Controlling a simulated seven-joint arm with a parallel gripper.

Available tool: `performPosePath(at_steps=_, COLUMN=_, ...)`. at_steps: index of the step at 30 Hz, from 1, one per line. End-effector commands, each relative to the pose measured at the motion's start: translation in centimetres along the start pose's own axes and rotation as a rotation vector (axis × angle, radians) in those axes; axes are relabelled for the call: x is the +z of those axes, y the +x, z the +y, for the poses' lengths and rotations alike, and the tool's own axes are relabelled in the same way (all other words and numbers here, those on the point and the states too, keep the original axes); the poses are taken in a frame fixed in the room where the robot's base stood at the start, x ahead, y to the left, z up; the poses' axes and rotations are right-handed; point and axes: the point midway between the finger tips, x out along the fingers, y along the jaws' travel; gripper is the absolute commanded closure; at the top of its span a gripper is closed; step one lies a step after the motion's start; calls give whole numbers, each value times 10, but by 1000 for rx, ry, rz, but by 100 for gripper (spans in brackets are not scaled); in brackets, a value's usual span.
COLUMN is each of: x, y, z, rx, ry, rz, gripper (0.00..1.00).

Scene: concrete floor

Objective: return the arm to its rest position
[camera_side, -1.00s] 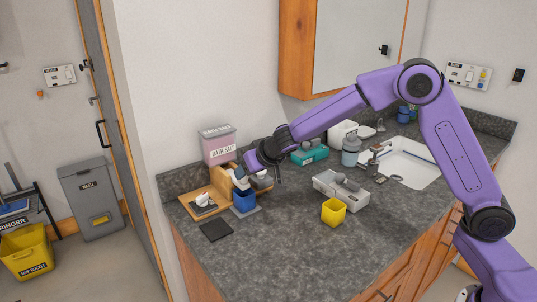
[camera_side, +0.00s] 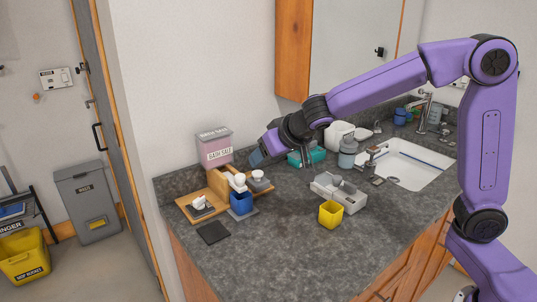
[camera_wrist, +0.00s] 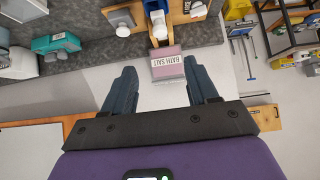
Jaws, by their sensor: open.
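My gripper (camera_side: 260,155) is open and empty in the side view, raised above the counter near the pink bath salt box (camera_side: 214,147). In the wrist view its two dark fingers (camera_wrist: 158,92) are spread apart with nothing between them. The bath salt box also shows beyond the fingertips in the wrist view (camera_wrist: 167,66). My purple arm reaches in from the right, with its elbow raised high.
On the counter (camera_side: 280,240) stand a blue cup (camera_side: 241,203) with a white-topped item in it, a wooden stand (camera_side: 216,183), a yellow cup (camera_side: 331,214), a grey tray (camera_side: 352,202) and a teal box (camera_side: 317,155). A sink (camera_side: 415,165) lies right. A cabinet (camera_side: 292,50) hangs behind.

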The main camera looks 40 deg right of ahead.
Motion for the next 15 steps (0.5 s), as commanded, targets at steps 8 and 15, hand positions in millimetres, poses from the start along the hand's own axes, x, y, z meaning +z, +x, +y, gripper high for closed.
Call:
performPosePath(at_steps=8, x=1, y=-1, z=0, rx=-1, ry=-4, rz=-3, gripper=42)
performPosePath(at_steps=15, x=60, y=-37, z=5, rx=-28, ry=-190, rz=-134, gripper=42)
